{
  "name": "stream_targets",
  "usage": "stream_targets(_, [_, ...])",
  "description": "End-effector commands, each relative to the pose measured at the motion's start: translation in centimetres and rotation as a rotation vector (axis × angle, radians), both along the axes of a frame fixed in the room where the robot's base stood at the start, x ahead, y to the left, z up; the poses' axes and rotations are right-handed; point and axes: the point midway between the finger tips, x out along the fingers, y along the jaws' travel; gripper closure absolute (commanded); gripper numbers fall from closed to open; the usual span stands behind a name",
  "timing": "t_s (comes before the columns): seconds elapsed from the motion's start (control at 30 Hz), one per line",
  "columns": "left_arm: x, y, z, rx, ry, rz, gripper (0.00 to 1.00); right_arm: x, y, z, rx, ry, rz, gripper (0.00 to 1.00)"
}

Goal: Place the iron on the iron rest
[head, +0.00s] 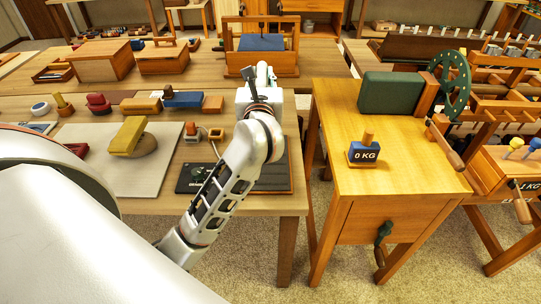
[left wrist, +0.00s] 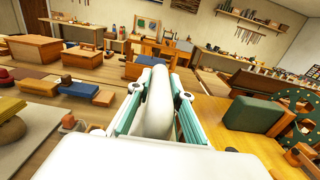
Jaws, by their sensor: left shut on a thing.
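My left gripper (left wrist: 155,110) is shut on a pale, rounded, elongated thing (left wrist: 158,95) that sticks up between its teal fingers. I cannot tell whether this is the iron. In the head view my left gripper (head: 259,82) is above the back right part of the wooden table, mostly hidden by its own arm. A dark slab (head: 193,178) with partly hidden lettering lies near the table's front edge under my arm; I cannot tell whether it is the iron rest. A yellow block (head: 129,137) on a tan rounded base stands on a pale mat (head: 164,162). My right gripper is not in view.
Several boxes and blocks line the table's left and back. A wooden frame (head: 261,60) stands behind my gripper.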

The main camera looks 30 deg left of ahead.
Motion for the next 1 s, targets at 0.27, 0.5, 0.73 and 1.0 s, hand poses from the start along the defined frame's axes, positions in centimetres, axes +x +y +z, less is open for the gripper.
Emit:
stream_targets(0.27, [0.0,0.0,-4.4,0.005,0.003,0.002,1.00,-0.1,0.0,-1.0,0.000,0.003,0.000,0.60])
stream_targets(0.5, [0.0,0.1,-9.5,0.006,0.001,0.001,1.00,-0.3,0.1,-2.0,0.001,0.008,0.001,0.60])
stream_targets(0.73, [0.0,0.0,-13.8,0.005,-0.001,0.000,1.00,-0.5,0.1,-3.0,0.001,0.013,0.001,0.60])
stream_targets(1.0, [0.0,0.0,-15.6,0.003,-0.004,0.000,1.00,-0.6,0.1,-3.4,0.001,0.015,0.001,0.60])
